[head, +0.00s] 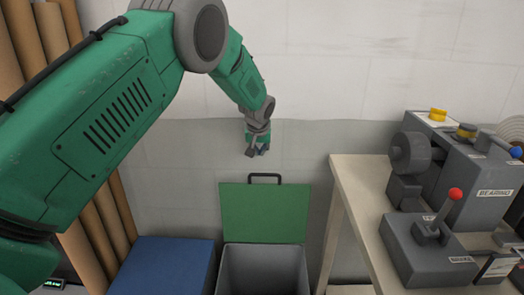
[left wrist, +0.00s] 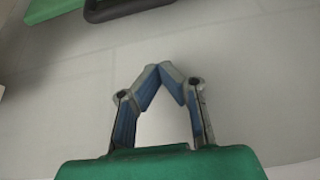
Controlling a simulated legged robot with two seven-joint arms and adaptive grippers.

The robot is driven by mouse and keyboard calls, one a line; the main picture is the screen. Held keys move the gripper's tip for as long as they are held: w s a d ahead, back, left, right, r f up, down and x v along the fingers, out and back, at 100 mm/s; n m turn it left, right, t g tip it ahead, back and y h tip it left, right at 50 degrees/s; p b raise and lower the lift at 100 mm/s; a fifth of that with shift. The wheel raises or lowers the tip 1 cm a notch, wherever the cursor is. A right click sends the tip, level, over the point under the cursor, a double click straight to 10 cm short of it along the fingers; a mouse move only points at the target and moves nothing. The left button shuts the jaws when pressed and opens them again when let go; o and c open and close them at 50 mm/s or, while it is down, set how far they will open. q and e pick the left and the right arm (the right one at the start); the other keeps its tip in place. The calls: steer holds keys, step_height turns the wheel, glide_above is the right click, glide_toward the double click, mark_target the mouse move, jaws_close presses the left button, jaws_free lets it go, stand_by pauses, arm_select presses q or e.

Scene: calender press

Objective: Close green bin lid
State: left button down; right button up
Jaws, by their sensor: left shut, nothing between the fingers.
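The green bin lid (head: 265,213) stands raised behind the open grey bin (head: 262,270) in the head view, with a dark handle (head: 265,177) on its top edge. My left gripper (head: 258,152) is just above that handle in the picture, apart from it. In the left wrist view its fingertips (left wrist: 159,70) meet, with nothing between them. That view also shows part of the green lid (left wrist: 52,8) and the dark handle (left wrist: 125,8) at the top edge, beyond the fingertips. My right gripper does not show.
A closed blue bin lid (head: 165,265) lies left of the grey bin. A pale table (head: 352,195) with grey machines, one with a red-knobbed lever (head: 455,194), stands at the right. Brown rolls (head: 98,225) lean at the left. A pale wall (head: 330,80) is behind the bins.

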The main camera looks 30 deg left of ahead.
arm_select(q)
steer(key=x, duration=0.6)
steer(key=shift+a+f, duration=0.25)
steer(key=shift+f, duration=0.25)
steer(key=s+d, duration=0.2)
steer(key=s, duration=0.1)
steer(key=shift+s+d+f, duration=0.1)
steer(key=shift+d, duration=0.1)
steer(key=shift+a+f, duration=0.2)
steer(key=shift+a, duration=0.15)
